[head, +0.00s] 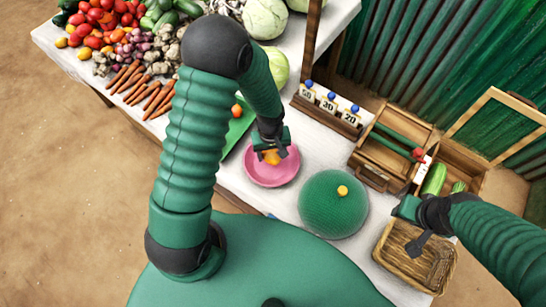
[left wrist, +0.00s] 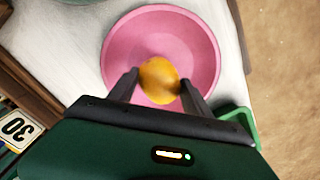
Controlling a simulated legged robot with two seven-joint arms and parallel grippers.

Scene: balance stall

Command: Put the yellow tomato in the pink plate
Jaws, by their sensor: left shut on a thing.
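The yellow tomato (head: 271,158) is orange-yellow and sits between the fingertips of my left gripper (head: 269,152), which is shut on it. The left wrist view shows the tomato (left wrist: 159,81) between both dark fingers (left wrist: 158,84), over the inside of the pink plate (left wrist: 203,45). In the head view the pink plate (head: 272,178) lies on the white table, below the left gripper. I cannot tell whether the tomato touches the plate. My right gripper (head: 405,228) is empty near the wicker basket; its opening is unclear.
A green tray (head: 236,134) with a reddish fruit (head: 237,111) lies beside the plate. A green dome (head: 333,212) with a yellow knob is to its right. A wicker basket (head: 385,252), wooden boxes (head: 372,179) and number cards (head: 328,104) stand further right; vegetables fill the back left.

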